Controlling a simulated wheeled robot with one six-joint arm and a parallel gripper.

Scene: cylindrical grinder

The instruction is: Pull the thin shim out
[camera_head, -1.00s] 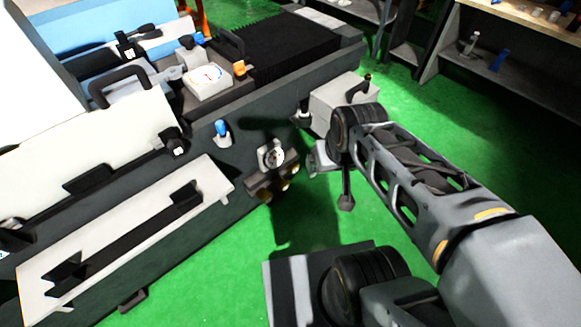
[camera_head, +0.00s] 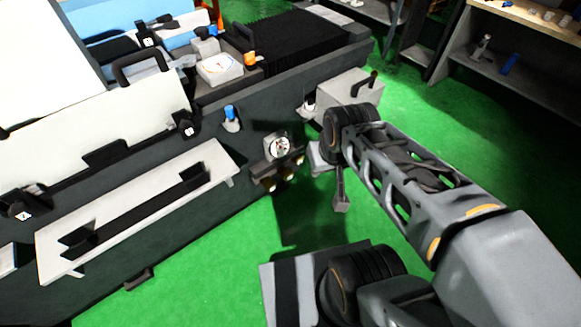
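I cannot make out a thin shim in the head view; it is too small or hidden. The grinder (camera_head: 150,235) is a long dark machine on the left, with white covers. A dial block (camera_head: 219,68) sits on its top ledge, and a round gauge (camera_head: 279,146) is on its front. My arm reaches in from the lower right, and its end is at the machine's front, just right of the gauge. A grey end part that looks like my gripper (camera_head: 340,190) hangs below the wrist joint. Its fingertips are not clear, and I see nothing held.
A white shelf (camera_head: 215,160) with a black bar juts from the machine's front. A blue-capped knob (camera_head: 231,118) stands near the gauge. A grey box with a black handle (camera_head: 352,92) is behind my wrist. Shelving (camera_head: 520,85) stands at the back right. Green floor is clear between.

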